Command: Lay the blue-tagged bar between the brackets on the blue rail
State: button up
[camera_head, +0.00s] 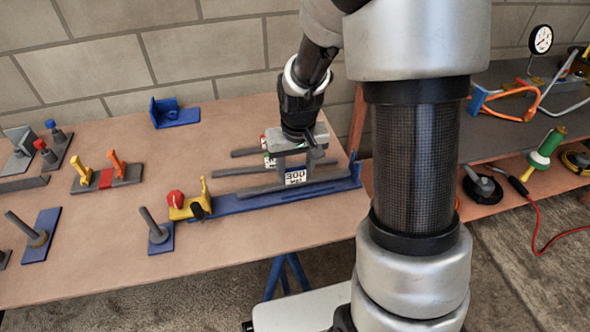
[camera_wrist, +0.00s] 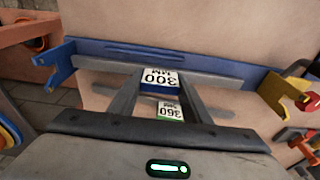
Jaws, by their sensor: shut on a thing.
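My gripper (camera_head: 294,165) is shut on a grey bar whose white label reads 300 with a blue edge (camera_head: 295,177). In the wrist view this blue-tagged bar (camera_wrist: 218,81) lies across my fingertips (camera_wrist: 161,80). The bar is roughly parallel to the blue rail (camera_head: 262,201) and close beside or over it; I cannot tell whether it touches. The rail also shows in the wrist view (camera_wrist: 150,52). A blue bracket (camera_head: 355,170) stands at its right end and a yellow bracket (camera_head: 205,190) at its left. In the wrist view these brackets appear swapped.
A green-tagged bar (camera_head: 225,171) and another grey bar (camera_head: 245,152) lie behind, partly hidden by my gripper. The green tag reads 360 in the wrist view (camera_wrist: 170,112). A red knob (camera_head: 175,198) is beside the yellow bracket.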

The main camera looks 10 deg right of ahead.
jog(key=shift+f+b, duration=0.75)
jog(key=shift+f, duration=0.35)
jog(key=o, duration=1.4)
jog(key=shift+r, duration=0.1)
jog(key=s+r+p, duration=0.1)
jog(key=r, duration=0.4)
jog(key=r+p, duration=0.2)
jog(key=r, duration=0.4)
jog(key=s+r+p, duration=0.1)
jog(key=r, duration=0.5)
jog(key=shift+s+r, duration=0.1)
jog(key=shift+s, duration=0.25)
jog(key=s+r+t, duration=0.2)
jog(key=s+r, duration=0.3)
jog(key=s, duration=0.3)
jog(key=s+r+t, duration=0.2)
jog(key=s+r, duration=0.3)
jog(key=s, duration=0.3)
notch_tip(320, 180, up, 17)
jog(key=p, duration=1.7)
jog(key=shift+w+p, duration=0.15)
jog(key=shift+p, duration=0.15)
